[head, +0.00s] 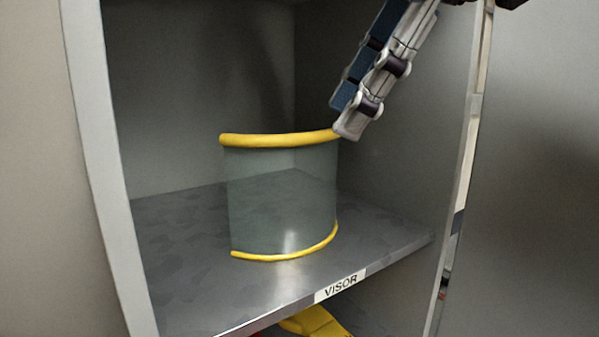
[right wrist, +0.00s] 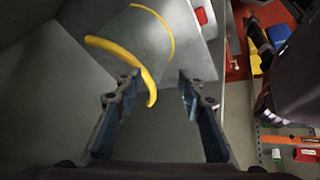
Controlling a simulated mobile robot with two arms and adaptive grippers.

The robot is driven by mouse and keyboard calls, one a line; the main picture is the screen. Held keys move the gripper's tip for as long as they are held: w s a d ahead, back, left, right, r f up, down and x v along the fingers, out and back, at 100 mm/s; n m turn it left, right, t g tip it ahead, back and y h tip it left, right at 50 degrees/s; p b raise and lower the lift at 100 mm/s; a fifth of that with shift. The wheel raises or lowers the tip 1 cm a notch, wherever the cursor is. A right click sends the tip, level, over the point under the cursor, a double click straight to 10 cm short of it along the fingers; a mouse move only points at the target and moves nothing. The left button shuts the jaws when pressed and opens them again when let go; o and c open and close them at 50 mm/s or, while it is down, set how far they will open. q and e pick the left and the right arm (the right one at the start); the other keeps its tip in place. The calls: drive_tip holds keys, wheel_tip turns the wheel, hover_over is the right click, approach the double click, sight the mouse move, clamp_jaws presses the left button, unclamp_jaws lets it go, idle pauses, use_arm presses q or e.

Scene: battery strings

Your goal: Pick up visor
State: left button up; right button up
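The visor (head: 283,195) stands upright on a grey metal shelf (head: 190,285). It is a clear curved shield with a thick yellow top rim and a thin yellow bottom rim. My right gripper (head: 348,118) is at the visor's upper right end, its fingertips beside the end of the top rim. In the right wrist view the fingers (right wrist: 160,82) are apart. The end of the visor's (right wrist: 131,36) thick rim reaches into the space between them, closer to the left finger. Whether a finger touches it I cannot tell. My left gripper is not in view.
A "VISOR" label (head: 340,285) is on the shelf's front edge. Cabinet walls (head: 112,160) close in the shelf at left, back and right. A yellow object (head: 318,321) lies on the level below. Tools (right wrist: 290,140) hang at the right in the right wrist view.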

sight(301, 139)
drive_tip(key=w+a+f+p, duration=0.2)
drive_tip(key=a, duration=0.1)
drive_tip(key=w+a+f+p, duration=0.1)
drive_tip(key=a+f, duration=0.1)
drive_tip(key=shift+w, duration=0.15)
drive_tip(key=shift+w+f, duration=0.15)
drive_tip(key=shift+f, duration=0.15)
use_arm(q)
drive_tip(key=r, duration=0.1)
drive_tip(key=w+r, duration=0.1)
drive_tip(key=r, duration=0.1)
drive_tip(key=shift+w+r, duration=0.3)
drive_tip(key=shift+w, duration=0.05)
use_arm(e)
drive_tip(key=shift+c, duration=0.3)
drive_tip(key=shift+s+r, duration=0.1)
drive_tip(key=shift+s, duration=0.1)
drive_tip(key=shift+c, duration=1.3)
drive_tip(key=shift+w, duration=0.1)
clamp_jaws()
